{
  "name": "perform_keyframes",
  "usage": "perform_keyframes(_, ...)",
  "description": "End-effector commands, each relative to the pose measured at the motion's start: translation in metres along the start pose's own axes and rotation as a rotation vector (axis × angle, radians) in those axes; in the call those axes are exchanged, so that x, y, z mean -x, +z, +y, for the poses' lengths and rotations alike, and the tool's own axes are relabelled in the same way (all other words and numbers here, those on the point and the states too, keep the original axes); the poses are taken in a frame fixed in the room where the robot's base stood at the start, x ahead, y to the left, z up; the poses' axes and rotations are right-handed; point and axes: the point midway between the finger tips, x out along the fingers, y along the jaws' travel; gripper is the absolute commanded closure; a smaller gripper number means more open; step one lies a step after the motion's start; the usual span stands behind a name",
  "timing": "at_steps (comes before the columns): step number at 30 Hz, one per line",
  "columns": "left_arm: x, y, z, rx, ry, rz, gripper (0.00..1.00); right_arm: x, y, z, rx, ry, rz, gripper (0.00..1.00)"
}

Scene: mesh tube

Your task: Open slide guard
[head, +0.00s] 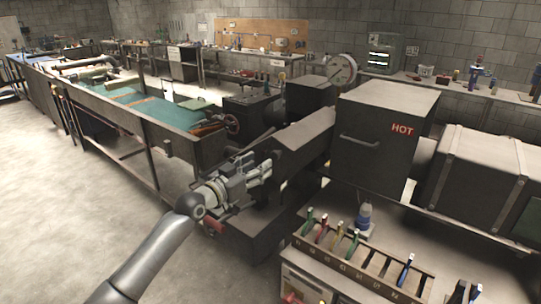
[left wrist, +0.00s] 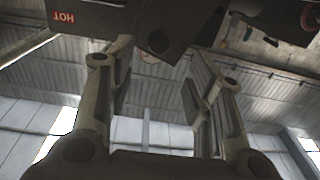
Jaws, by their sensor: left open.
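A dark box-shaped guard (head: 378,165) with a red HOT label (head: 402,129) and a bar handle (head: 359,141) on its front stands right of centre in the head view. It appears closed, but I cannot tell for certain. My left gripper (head: 266,170) is open and empty, left of the guard and lower in the picture, clearly apart from the handle. In the left wrist view, the open fingers (left wrist: 158,92) have an empty gap between them. The guard with its label (left wrist: 63,17) shows upside down at the top left there. My right gripper is not in view.
A dark sloping machine part (head: 305,140) lies just beyond my left gripper. A rack of coloured-handled tools (head: 365,262) stands at the bottom right. A long trough of green liquid (head: 170,112) runs at the left. Open concrete floor (head: 60,190) lies in front of it.

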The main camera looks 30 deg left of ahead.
Motion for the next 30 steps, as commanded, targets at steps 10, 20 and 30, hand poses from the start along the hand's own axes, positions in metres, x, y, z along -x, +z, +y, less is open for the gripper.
perform_keyframes(10,-0.049,-0.002,0.000,0.003,0.000,0.001,0.53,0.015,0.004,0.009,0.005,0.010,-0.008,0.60)
perform_keyframes(20,-0.066,0.000,0.001,0.000,0.001,-0.001,0.53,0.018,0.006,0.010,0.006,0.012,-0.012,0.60)
perform_keyframes(30,-0.066,0.001,0.001,0.000,0.000,-0.001,0.66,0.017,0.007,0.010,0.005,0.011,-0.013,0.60)
